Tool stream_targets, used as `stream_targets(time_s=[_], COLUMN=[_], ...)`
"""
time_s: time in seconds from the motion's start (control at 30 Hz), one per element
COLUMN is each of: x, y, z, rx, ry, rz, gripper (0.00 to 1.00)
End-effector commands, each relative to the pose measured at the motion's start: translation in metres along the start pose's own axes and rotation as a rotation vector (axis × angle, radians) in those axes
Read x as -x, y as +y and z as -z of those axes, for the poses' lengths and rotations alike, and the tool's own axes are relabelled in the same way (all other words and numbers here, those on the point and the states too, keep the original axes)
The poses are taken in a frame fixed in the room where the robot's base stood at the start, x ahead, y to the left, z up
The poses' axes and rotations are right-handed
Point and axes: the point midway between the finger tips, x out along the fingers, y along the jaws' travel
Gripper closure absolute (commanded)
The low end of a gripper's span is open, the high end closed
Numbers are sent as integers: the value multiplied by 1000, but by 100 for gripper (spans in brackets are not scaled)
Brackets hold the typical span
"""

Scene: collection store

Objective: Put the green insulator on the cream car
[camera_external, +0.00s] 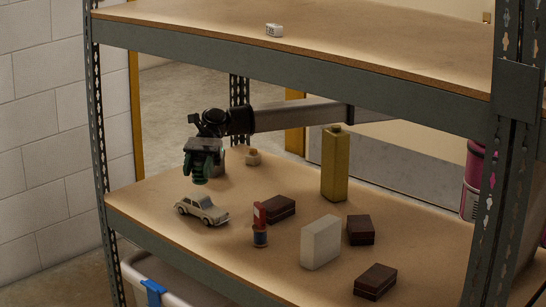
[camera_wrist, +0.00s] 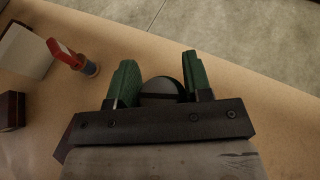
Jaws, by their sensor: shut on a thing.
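The cream car (camera_external: 203,210) stands upright on the lower shelf near its front left edge, with nothing visible on its roof. It is not in the wrist view. My gripper (camera_external: 203,168) is above and slightly behind the car in the picture, pointing down. In the wrist view, its green fingers (camera_wrist: 160,65) are closed around a dark, rounded thing (camera_wrist: 161,88), which I take to be the green insulator. Its colour looks nearly black there. In the external view the fingers mostly hide it, and only a little green shows at the bottom.
A red and blue item (camera_external: 260,226) stands right of the car, beside a dark brown box (camera_external: 278,208). A white block (camera_external: 321,242), an olive bottle (camera_external: 334,165) and more brown boxes stand farther right. The upper shelf (camera_external: 180,35) is overhead. A small beige item (camera_external: 253,157) lies behind.

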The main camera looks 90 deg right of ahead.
Motion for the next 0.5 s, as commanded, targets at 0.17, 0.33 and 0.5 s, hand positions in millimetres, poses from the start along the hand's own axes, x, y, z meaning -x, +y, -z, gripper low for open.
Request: stream_targets(time_s=[0.17, 0.33, 0.5], x=[-3, -12, -15], y=[-2, -2, -2], z=[10, 32, 39], rx=[-2, -1, -1], ry=[1, 1, 0], rz=[-1, -1, 0], gripper=[80, 80, 80])
